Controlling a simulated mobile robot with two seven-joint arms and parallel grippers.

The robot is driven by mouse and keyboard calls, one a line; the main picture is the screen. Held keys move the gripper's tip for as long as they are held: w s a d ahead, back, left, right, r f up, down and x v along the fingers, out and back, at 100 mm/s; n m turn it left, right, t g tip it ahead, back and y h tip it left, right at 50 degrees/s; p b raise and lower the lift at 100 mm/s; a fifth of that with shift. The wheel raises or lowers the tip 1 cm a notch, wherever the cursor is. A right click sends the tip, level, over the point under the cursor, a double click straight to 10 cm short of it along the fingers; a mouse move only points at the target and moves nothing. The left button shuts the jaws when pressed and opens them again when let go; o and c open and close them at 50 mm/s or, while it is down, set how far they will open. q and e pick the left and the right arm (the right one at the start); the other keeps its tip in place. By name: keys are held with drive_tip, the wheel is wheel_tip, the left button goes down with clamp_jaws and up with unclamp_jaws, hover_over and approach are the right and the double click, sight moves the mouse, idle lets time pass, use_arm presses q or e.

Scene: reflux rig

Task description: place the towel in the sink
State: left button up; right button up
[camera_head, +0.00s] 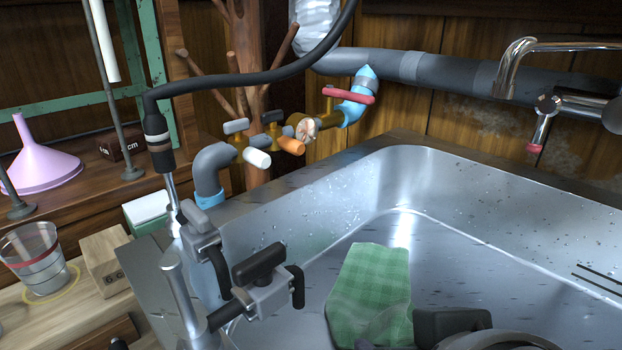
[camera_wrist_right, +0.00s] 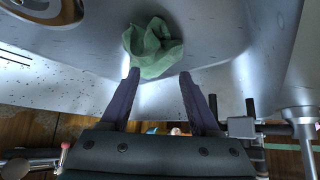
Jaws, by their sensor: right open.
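The green checked towel (camera_head: 370,292) is inside the metal sink (camera_head: 290,225), near the bottom centre of the head view. I cannot tell whether it touches the sink floor. In the right wrist view the towel (camera_wrist_right: 152,48) looks crumpled, just beyond the fingertips of my right gripper (camera_wrist_right: 158,75). The two dark fingers are spread apart with nothing gripped between them. In the head view only a dark part of my right gripper shows, beside the towel's lower right; its fingertips are hidden. My left gripper is not in view.
A metal stand with black-knobbed clamps (camera_head: 265,280) rises at the sink's left edge. A chrome faucet (camera_head: 545,100) reaches over from the right. A glass beaker (camera_head: 37,262), a wooden block (camera_head: 105,262) and a pink funnel (camera_head: 42,165) stand at left.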

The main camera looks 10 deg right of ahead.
drive_tip(key=shift+s+a+r, duration=0.2)
drive_tip(key=shift+s+r, duration=0.2)
drive_tip(key=shift+r, duration=0.05)
drive_tip(key=shift+w+d, duration=0.35)
drive_tip(key=shift+w, duration=0.15)
drive_tip(key=shift+c, duration=1.4)
drive_tip(key=w, duration=0.1)
drive_tip(key=w+d, duration=0.1)
drive_tip(key=shift+w+f, duration=0.15)
drive_tip(key=shift+w, duration=0.15)
drive_tip(key=c, duration=0.3)
drive_tip(key=shift+w+d+f, duration=0.1)
drive_tip(key=shift+w+f, duration=0.1)
drive_tip(key=shift+f, duration=0.3)
drive_tip(key=shift+w+d+f, duration=0.1)
drive_tip(key=shift+w+f, duration=0.1)
drive_tip(key=shift+f, duration=0.25)
drive_tip(key=c, duration=0.3)
drive_tip(key=shift+f, duration=0.5)
clamp_jaws()
